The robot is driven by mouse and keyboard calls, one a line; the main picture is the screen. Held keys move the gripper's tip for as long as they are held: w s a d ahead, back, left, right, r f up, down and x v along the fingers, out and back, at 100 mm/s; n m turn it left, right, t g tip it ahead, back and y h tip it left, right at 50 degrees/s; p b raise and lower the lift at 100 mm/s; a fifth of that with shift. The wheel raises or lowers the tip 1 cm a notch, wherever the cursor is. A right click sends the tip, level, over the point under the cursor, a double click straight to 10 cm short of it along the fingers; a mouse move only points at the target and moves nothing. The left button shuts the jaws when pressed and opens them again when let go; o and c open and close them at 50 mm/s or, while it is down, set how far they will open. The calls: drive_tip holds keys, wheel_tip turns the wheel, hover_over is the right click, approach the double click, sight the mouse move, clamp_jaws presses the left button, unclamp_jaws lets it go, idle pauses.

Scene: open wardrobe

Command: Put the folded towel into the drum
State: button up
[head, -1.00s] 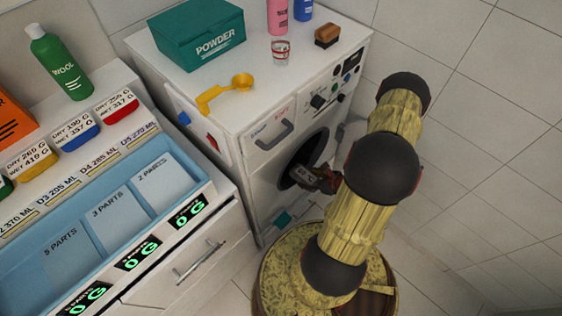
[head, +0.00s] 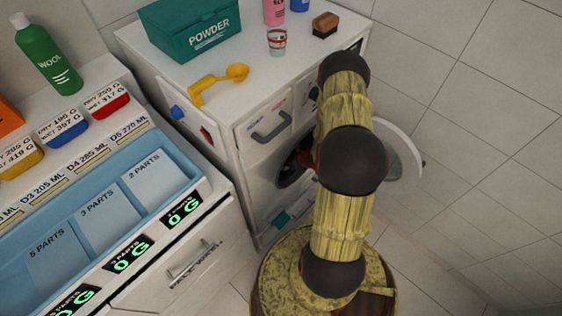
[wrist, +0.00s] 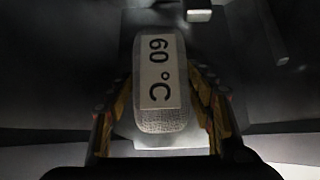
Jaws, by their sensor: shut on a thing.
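The folded towel (wrist: 160,112) is a grey block with a white "60 °C" label, seen in the wrist view. My gripper (wrist: 160,80) is shut on it, one finger along each side. Around it the wrist view is dark grey, with a paler curved band at the bottom. In the head view the drum's round dark opening (head: 290,170) is in the front of the white washing machine, partly covered by my arm. My gripper and the towel are hidden behind my arm there.
The round door (head: 407,160) stands open to the right of my arm. On the machine top are a teal powder box (head: 195,30), a yellow scoop (head: 215,85), a small cup (head: 277,42) and a brush (head: 325,25). A white counter with a blue tray (head: 165,150) stands at left.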

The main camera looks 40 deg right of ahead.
drive_tip(key=shift+f, duration=0.85)
drive_tip(key=shift+f, duration=0.1)
drive_tip(key=shift+f+b, duration=0.15)
drive_tip(key=shift+b, duration=0.25)
drive_tip(key=o, duration=1.2)
drive_tip(key=shift+s+r+p, duration=0.15)
drive_tip(key=shift+r+p, duration=0.2)
drive_tip(key=shift+r, duration=0.05)
drive_tip(key=p+v, duration=0.3)
drive_tip(key=v, duration=0.8)
drive_tip(key=shift+s+r+p, duration=0.15)
drive_tip(key=shift+s+p, duration=0.05)
drive_tip(key=shift+p, duration=0.2)
